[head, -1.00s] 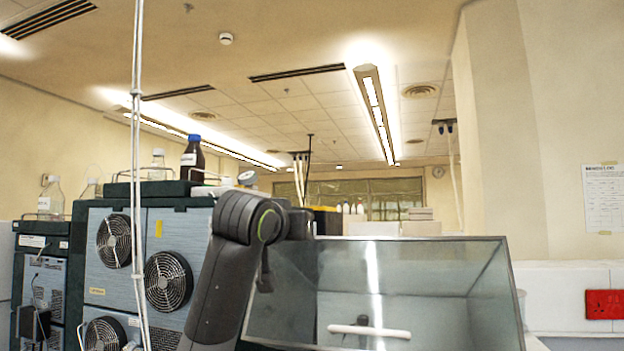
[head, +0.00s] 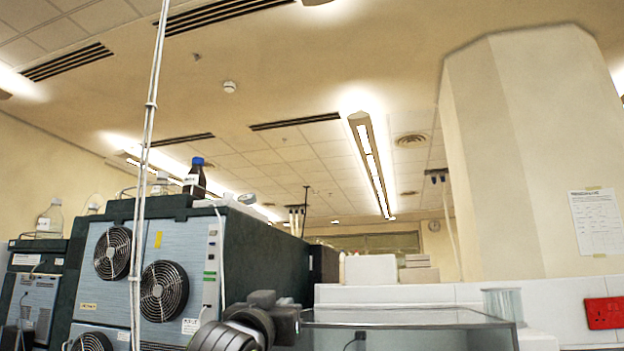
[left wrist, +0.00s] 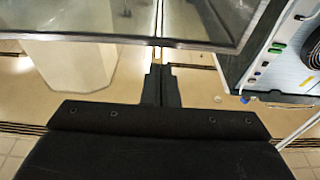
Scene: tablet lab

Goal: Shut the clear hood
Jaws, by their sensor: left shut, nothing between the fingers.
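The clear hood (head: 420,338) is at the bottom of the head view, right of centre, with a grey-framed flat top edge and its lower part cut off. In the left wrist view its glass panel (left wrist: 80,20) fills the top, bordered by a dark metal frame. My left gripper (left wrist: 160,82) is shut and empty, its fingertips close to that frame edge; I cannot tell whether they touch. My left wrist shows dark at the hood's left corner in the head view, fingers not distinguishable. How far the hood stands open is unclear. My right gripper is out of view.
A tall instrument stack (head: 180,270) with round fans stands left of the hood, close to my left arm. A brown bottle with a blue cap (head: 195,178) stands on it. A clear beaker (head: 503,303) and white boxes (head: 371,269) are behind the hood.

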